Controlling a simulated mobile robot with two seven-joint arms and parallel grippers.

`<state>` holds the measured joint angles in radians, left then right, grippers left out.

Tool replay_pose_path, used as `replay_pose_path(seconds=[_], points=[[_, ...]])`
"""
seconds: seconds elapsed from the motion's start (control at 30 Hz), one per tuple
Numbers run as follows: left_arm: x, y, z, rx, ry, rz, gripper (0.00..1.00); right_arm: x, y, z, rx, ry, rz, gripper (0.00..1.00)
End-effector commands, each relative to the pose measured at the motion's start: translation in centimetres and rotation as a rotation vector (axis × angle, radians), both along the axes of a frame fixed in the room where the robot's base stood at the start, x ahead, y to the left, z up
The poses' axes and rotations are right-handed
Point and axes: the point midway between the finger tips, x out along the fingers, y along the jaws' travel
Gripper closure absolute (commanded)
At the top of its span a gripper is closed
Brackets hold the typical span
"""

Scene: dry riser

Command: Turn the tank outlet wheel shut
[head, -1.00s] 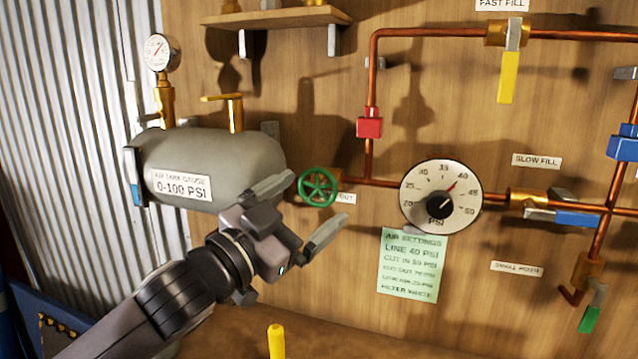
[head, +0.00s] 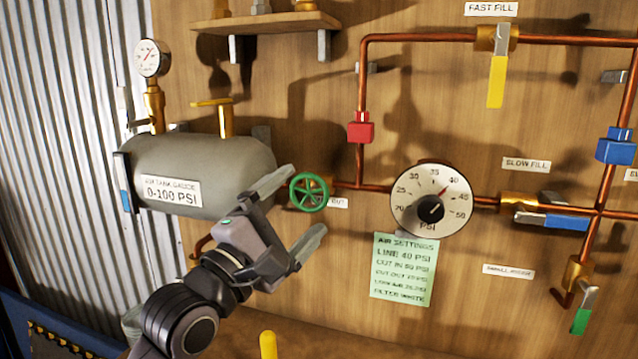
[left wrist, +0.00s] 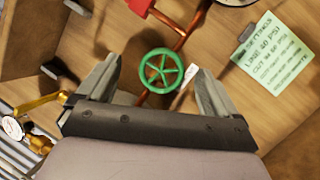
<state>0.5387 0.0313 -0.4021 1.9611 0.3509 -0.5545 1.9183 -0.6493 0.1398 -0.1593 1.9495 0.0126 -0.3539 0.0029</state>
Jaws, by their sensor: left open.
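The green outlet wheel (head: 309,192) is a small spoked handwheel on the copper pipe, just right of the grey air tank (head: 200,172). A label partly hidden by the wheel ends in "OUT". My left gripper (head: 300,207) is open, its two fingers spread on either side of the wheel as the head view shows it. In the left wrist view the wheel (left wrist: 161,71) sits between and beyond the fingertips of the gripper (left wrist: 160,75). Nothing is in the jaws, and I cannot tell how far the fingertips are from the wheel. My right gripper is not in view.
A pressure dial (head: 431,200) and a green settings note (head: 403,270) are right of the wheel. A red fitting (head: 361,128) is on the pipe above. A brass valve with yellow handle (head: 496,80) is upper right. A yellow post (head: 268,345) stands below.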

Motion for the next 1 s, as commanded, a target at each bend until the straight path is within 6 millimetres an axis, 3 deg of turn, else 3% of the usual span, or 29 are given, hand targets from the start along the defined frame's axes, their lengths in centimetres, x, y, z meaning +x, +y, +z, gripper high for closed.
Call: replay_pose_path(seconds=[0.1, 0.3, 0.47, 1.0], points=[[0.2, 0.4, -0.4, -0.202, 0.133, -0.057, 0.07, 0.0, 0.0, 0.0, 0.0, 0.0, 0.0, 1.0], [0.3, 0.9, -0.7, -0.39, 0.254, -0.11, 0.07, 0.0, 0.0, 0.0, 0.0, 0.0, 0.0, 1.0], [0.9, 0.6, -0.4, -0.414, 0.269, -0.116, 0.07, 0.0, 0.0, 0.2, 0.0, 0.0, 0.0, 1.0], [5.7, -2.4, 1.3, -0.409, 0.266, -0.115, 0.07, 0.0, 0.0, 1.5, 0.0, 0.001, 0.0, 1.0]])
